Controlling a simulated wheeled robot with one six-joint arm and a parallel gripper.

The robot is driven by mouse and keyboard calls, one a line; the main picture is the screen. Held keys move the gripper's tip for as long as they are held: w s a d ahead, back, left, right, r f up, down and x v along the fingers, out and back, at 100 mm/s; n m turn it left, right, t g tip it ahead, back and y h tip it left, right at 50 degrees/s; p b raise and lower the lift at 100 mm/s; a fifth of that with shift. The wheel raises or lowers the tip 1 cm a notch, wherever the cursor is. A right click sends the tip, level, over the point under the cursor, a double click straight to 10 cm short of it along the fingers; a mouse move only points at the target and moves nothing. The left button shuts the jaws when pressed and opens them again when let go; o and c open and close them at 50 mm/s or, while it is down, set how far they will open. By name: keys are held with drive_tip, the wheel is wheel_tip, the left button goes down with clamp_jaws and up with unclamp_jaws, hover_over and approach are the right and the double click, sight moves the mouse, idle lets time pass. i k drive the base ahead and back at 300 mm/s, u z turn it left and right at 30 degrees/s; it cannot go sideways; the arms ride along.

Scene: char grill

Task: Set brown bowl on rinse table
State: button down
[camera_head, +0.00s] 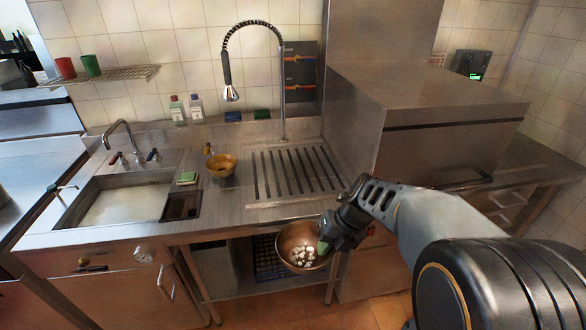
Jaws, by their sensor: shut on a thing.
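A brown bowl (284,247) with several small white pieces in it is held by my gripper (324,243) at its right rim. The bowl is in front of the rinse table's front edge, and whether it is lower than the top is hard to judge. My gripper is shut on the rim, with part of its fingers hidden. The rinse table (228,205) is a steel counter with a slotted drain area. A second, golden-brown bowl (221,172) stands on it, left of the slots.
A sink (125,205) with a tap is at the left. A green sponge (187,178) lies beside it. A tall spray faucet (282,100) rises behind the slots. A steel hood machine (430,105) stands at the right. The slotted area (300,190) is clear.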

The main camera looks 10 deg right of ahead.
sight(292, 168)
drive_tip(key=i, duration=1.45)
